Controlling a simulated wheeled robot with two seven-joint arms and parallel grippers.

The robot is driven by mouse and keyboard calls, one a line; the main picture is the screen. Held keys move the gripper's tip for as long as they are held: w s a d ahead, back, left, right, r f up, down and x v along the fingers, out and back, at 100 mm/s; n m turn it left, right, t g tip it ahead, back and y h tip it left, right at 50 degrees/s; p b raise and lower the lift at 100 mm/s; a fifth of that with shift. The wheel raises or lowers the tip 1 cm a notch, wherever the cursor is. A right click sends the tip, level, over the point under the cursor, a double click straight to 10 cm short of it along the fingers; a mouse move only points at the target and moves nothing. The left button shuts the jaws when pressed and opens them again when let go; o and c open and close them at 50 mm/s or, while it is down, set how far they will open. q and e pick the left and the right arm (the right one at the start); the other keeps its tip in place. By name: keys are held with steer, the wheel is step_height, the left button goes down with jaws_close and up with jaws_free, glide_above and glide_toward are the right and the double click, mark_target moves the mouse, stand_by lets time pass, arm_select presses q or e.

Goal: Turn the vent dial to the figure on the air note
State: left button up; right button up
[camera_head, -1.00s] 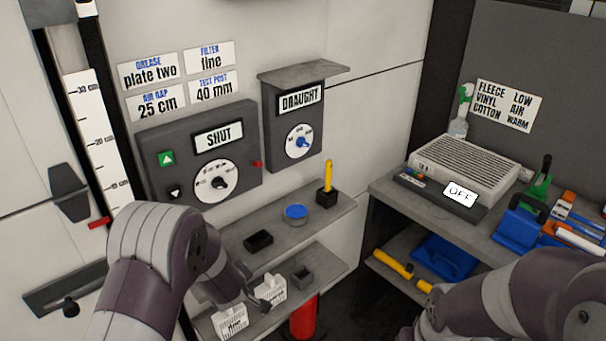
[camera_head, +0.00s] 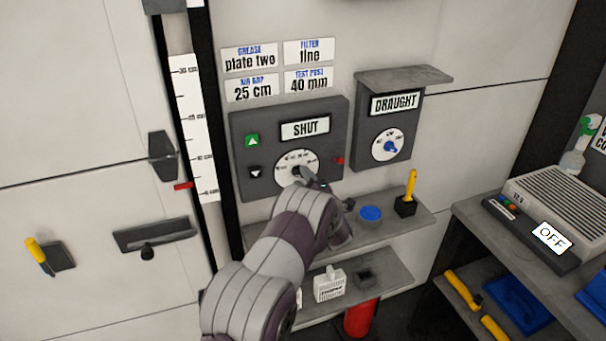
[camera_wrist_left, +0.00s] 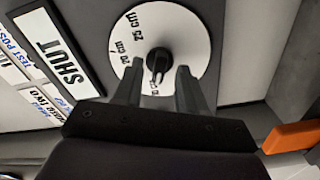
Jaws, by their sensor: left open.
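The air note (camera_head: 252,88) on the wall reads "AIR GAP 25 cm". The vent dial (camera_head: 297,168) is a white disc with a black knob on the grey box under the "SHUT" sign. In the left wrist view, the dial (camera_wrist_left: 147,28) shows several cm figures, 25 cm among them, and its black knob (camera_wrist_left: 158,60) points toward the gripper. My left gripper (camera_wrist_left: 159,70) is open, its fingertips on either side of the knob; contact cannot be told. In the head view, my left gripper (camera_head: 313,178) partly covers the dial. My right gripper is out of view.
The grey box (camera_head: 240,125) also has up and down buttons and a red lamp. The draught box (camera_head: 385,120), with its own blue-knobbed dial, is to the right. A shelf (camera_head: 395,225) below holds a blue-topped pot. A scale (camera_head: 192,125) with a red marker (camera_head: 183,186) is at left.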

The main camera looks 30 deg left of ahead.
arm_select(q)
steer(key=shift+w+a, duration=0.15)
steer(key=shift+a, duration=0.25)
steer(key=shift+w+a, duration=0.1)
steer(key=shift+w, duration=0.05)
steer(key=shift+w+d, duration=0.1)
steer(key=shift+d, duration=0.1)
steer(key=shift+a, duration=0.1)
jaws_close()
